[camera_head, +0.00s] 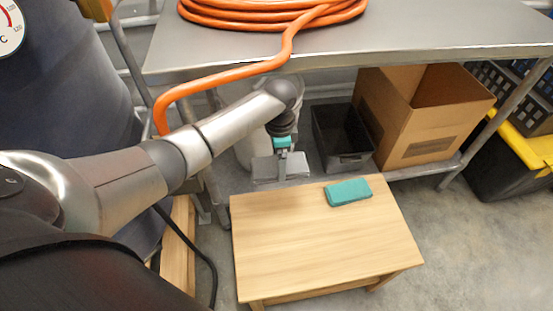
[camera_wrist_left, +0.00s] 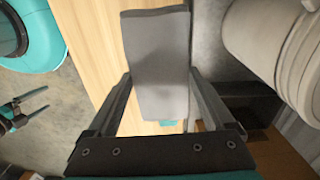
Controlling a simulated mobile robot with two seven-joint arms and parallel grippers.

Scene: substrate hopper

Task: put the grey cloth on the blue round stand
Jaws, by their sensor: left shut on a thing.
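The grey cloth (camera_head: 268,172) hangs in my left gripper (camera_head: 284,158), at the far left edge of the small wooden table in the head view. The cloth is a flat, folded grey piece. In the left wrist view the grey cloth (camera_wrist_left: 158,62) sits between the two fingers of the left gripper (camera_wrist_left: 161,82). My right gripper (camera_wrist_left: 46,98) shows small at the left of that view, its two dark fingers apart and empty. I cannot make out the blue round stand; a teal rounded shape at the upper left of the wrist view may be my own base.
A teal folded piece (camera_head: 348,192) lies at the back of the wooden table (camera_head: 315,250), whose front is clear. Behind stand a black bin (camera_head: 342,145) and an open cardboard box (camera_head: 425,120). A metal bench (camera_head: 420,35) with a coiled orange hose (camera_head: 265,12) is above them.

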